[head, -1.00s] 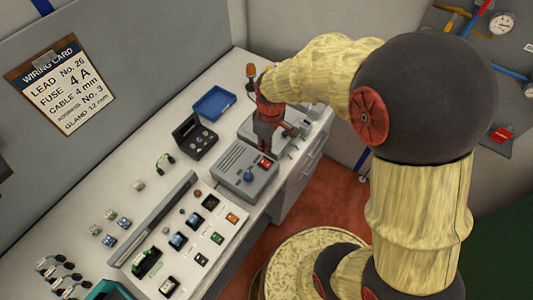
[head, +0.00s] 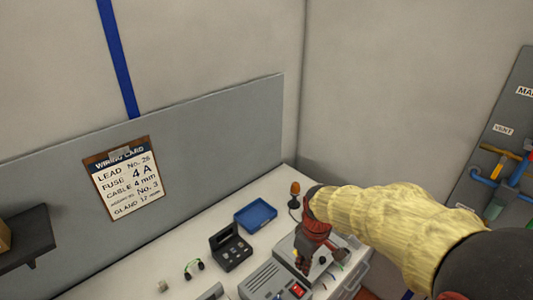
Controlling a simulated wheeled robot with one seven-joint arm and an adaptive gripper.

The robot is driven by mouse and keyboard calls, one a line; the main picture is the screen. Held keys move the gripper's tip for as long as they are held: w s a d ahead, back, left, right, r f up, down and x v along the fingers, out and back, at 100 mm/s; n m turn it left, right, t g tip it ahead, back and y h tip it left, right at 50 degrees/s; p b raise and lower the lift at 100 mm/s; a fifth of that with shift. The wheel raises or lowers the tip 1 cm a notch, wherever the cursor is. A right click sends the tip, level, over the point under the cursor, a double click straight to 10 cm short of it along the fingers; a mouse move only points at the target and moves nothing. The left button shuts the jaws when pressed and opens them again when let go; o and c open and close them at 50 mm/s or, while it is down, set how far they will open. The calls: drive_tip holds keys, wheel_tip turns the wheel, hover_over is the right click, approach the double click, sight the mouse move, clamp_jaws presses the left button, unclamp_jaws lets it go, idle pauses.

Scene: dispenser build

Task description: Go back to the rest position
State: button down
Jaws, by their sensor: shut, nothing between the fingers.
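My gripper (head: 304,262) is at the end of my yellow-sleeved arm, in the lower middle of the head view. It points down, shut and empty, above the grey boxes on the white bench (head: 175,262). Its fingertips are small and dark here. I cannot tell whether they touch anything. A grey box with a red switch (head: 297,290) is just below it, cut by the bottom edge.
A blue tray (head: 256,216) and an open black case (head: 231,250) lie left of my gripper. An orange lamp (head: 295,188) stands behind it. A wiring card (head: 126,180) hangs on the grey panel. A tool board (head: 500,150) is at right.

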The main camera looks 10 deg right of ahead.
drive_tip(key=s+r+m+t+b, duration=0.2)
drive_tip(key=s+b, duration=0.3)
drive_tip(key=s, duration=0.3)
drive_tip(key=s+d+r+m+t+b, duration=0.1)
drive_tip(key=s+r+m+t+b, duration=0.2)
drive_tip(key=s+r+m+b, duration=0.2)
drive_tip(key=s, duration=0.2)
drive_tip(key=shift+s+r, duration=0.2)
drive_tip(key=shift+s, duration=0.2)
drive_tip(key=shift+d, duration=0.1)
